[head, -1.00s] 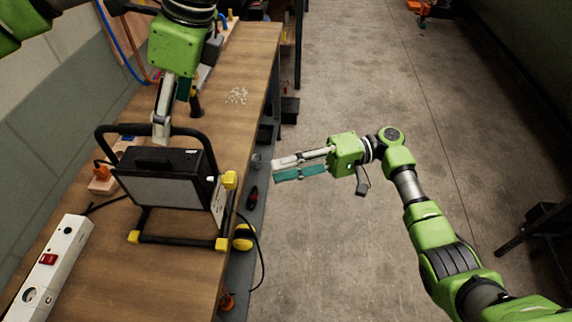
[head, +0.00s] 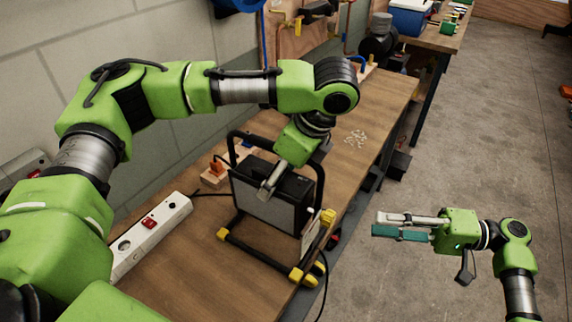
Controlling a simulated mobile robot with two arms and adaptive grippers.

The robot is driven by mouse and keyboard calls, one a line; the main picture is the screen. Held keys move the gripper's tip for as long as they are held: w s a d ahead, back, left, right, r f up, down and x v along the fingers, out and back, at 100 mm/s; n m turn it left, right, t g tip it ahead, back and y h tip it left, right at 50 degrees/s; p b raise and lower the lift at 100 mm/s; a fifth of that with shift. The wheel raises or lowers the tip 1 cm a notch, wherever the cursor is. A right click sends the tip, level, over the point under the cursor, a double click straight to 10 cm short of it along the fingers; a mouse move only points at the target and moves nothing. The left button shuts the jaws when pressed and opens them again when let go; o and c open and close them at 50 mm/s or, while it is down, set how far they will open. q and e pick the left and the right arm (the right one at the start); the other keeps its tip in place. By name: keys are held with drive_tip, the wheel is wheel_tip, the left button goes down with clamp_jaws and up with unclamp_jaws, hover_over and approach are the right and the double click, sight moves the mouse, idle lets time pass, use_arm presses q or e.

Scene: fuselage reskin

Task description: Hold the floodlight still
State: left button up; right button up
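The floodlight (head: 270,205) stands upright on the workbench in the head view. It has a black lamp box, a black tubular frame and yellow corner feet. My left gripper (head: 268,190) reaches down from above to the lamp's top, by the frame's upper bar. One pale finger shows in front of the lamp box; the other is hidden, so its grip cannot be made out. My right gripper (head: 382,224) is over the floor to the right of the bench, apart from the floodlight.
The wooden workbench (head: 190,275) runs along the wall. Small pale bits (head: 355,138) lie farther back. The floor (head: 470,130) on the right is mostly clear.

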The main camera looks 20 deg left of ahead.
use_arm(q)
drive_tip(key=shift+a+f, duration=0.15)
drive_tip(key=shift+f, duration=0.1)
drive_tip(key=c, duration=1.7)
clamp_jaws()
use_arm(e)
drive_tip(key=shift+o, duration=0.3)
drive_tip(key=o, duration=0.3)
drive_tip(key=shift+r, duration=0.1)
drive_tip(key=shift+o, duration=0.2)
drive_tip(key=n+t+h, duration=0.3)
drive_tip(key=n+h, duration=0.9)
approach(333, 213)
use_arm(q)
drive_tip(key=shift+r, duration=0.1)
use_arm(e)
drive_tip(key=x, duration=1)
drive_tip(key=shift+s, duration=0.1)
